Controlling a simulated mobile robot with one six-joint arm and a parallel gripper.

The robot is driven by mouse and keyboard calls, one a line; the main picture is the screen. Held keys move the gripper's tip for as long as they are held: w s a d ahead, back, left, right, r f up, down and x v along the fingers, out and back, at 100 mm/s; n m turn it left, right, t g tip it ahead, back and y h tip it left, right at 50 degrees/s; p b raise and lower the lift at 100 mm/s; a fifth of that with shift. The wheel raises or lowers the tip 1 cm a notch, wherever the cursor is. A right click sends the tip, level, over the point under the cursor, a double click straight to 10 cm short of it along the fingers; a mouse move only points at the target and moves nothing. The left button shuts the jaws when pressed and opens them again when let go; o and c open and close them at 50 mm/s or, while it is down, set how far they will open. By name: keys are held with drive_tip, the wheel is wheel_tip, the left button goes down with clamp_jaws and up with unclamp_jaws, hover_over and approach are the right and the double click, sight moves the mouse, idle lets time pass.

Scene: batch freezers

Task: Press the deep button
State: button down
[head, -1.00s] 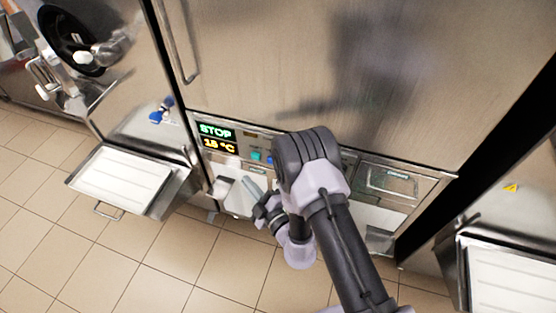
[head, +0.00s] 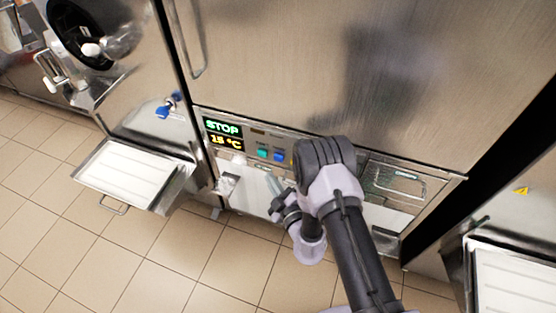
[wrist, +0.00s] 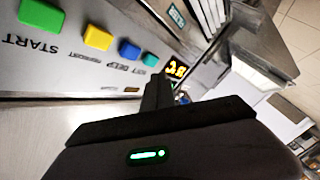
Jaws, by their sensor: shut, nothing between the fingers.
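The blue button (head: 279,155) is on the control panel (head: 241,160) of the middle freezer, right of a teal button (head: 262,152). In the wrist view the blue button (wrist: 129,50) has an upside-down label that appears to read DEEP. The teal button (wrist: 149,60) is beside it on the right, with yellow (wrist: 97,37) and green START (wrist: 40,15) buttons to its left. My gripper (head: 271,182) is shut and empty, just below the blue and teal buttons in the head view. Its fingers also show in the wrist view (wrist: 158,88), apart from the blue button. My arm hides the panel's right part.
A white-lined tray (head: 124,177) juts out at left, and another (head: 500,280) at lower right. A large steel door (head: 300,60) rises above the panel. Open tiled floor (head: 110,258) lies in front.

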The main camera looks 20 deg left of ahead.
drive_tip(key=shift+w+d+b, duration=0.2)
drive_tip(key=shift+w+b, duration=0.2)
drive_tip(key=shift+w, duration=1.8)
drive_tip(key=shift+w, duration=0.4)
drive_tip(key=shift+w, duration=0.55)
idle(0.8)
drive_tip(key=shift+s, duration=0.95)
drive_tip(key=s+p, duration=0.1)
drive_tip(key=s, duration=0.4)
drive_tip(key=shift+a, duration=0.2)
